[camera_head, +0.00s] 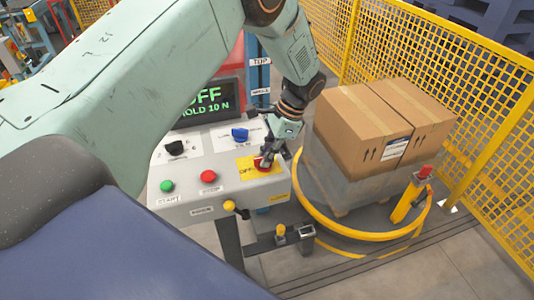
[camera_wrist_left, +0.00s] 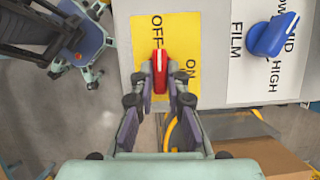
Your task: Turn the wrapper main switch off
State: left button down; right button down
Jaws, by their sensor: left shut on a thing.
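The red main switch (camera_head: 261,164) sits on a yellow plate (camera_head: 244,166) at the right end of the grey control panel. In the left wrist view the red switch handle (camera_wrist_left: 160,60) stands between the fingers, one end beside the "OFF" print; "ON" is printed lower right. My left gripper (camera_head: 268,157) reaches down from above and is shut on the handle, which its fingers partly cover. The display (camera_head: 209,104) behind the panel shows green text, "OFF" and "HOLD 10 N", its left part hidden by my arm. My right gripper is not in view.
The panel also carries a blue knob (camera_head: 240,134), a black knob (camera_head: 176,147), a green start button (camera_head: 167,186) and a red button (camera_head: 208,176). Cartons (camera_head: 372,123) stand on a wrapped pallet inside a yellow ring (camera_head: 330,228) at right. Yellow mesh fencing (camera_head: 442,75) closes the far side.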

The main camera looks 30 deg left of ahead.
pick_arm(q)
jog(key=shift+w+a+r+n, duration=0.1)
jog(key=shift+w+r+n, duration=0.1)
jog(key=shift+n, duration=0.1)
dwell(0.4)
jog(key=c, duration=1.7)
grip_release()
jog(key=o, duration=0.4)
jog(key=shift+s+f, duration=0.1)
jog(key=shift+s, duration=0.15)
jog(key=shift+c, duration=0.2)
jog(key=shift+w, duration=0.1)
jog(key=shift+w+r, duration=0.1)
jog(key=shift+r, duration=0.1)
jog(key=v, duration=1.1)
jog(key=shift+r, duration=0.3)
jog(key=shift+f, duration=0.1)
